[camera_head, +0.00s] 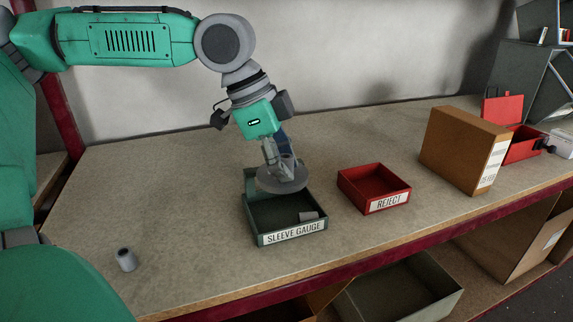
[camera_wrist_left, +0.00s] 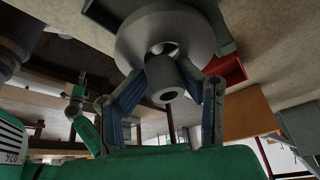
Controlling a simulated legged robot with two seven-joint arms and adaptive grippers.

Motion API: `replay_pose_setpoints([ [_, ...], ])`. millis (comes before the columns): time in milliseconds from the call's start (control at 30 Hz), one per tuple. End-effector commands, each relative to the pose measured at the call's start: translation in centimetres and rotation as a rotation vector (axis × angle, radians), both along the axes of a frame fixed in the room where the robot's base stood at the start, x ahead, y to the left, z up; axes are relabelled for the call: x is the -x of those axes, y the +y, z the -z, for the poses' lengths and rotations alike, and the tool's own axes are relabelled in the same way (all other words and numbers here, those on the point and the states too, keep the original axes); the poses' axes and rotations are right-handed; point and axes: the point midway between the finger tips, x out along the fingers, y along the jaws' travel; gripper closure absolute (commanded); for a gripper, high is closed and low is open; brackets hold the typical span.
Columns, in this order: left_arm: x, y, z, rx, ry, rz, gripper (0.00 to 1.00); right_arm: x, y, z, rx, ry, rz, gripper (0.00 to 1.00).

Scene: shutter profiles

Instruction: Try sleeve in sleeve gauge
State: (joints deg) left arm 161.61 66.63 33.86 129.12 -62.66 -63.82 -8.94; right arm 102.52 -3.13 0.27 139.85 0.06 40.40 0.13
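My left gripper (camera_head: 280,168) points down over the green tray labelled SLEEVE GAUGE (camera_head: 259,227). A wide grey disc (camera_head: 282,181), which looks like the gauge, is at its fingertips above the tray. In the left wrist view the disc (camera_wrist_left: 136,42) has a central hole. A grey hollow sleeve (camera_wrist_left: 166,84) sits between the fingers of the left gripper (camera_wrist_left: 168,78), its far end at the hole; how deep it sits is unclear. One grey sleeve (camera_head: 308,216) lies in the tray's front right. Another sleeve (camera_head: 125,260) stands on the bench at front left. My right gripper does not show.
A red REJECT tray (camera_head: 360,191) stands right of the green tray and looks empty. A brown box (camera_head: 456,150) and red bins (camera_head: 521,146) stand farther right. Shelf boxes lie below the bench edge. The bench left of the green tray is mostly clear.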

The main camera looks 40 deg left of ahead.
Motion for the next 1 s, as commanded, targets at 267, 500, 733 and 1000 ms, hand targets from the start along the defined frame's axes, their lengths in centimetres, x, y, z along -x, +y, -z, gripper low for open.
replay_pose_setpoints([
  [267,0.2,0.2,0.3,-0.006,0.009,-0.002,0.44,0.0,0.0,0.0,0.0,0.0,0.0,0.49],
  [500,0.2,0.2,0.1,-0.005,0.004,-0.002,0.44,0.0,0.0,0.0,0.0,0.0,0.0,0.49],
  [733,0.5,0.7,-1.9,-0.004,-0.004,-0.005,0.44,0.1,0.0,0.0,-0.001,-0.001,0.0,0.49],
  [1000,1.8,2.5,-7.1,0.0,-0.002,-0.005,0.44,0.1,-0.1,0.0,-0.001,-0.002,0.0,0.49],
])
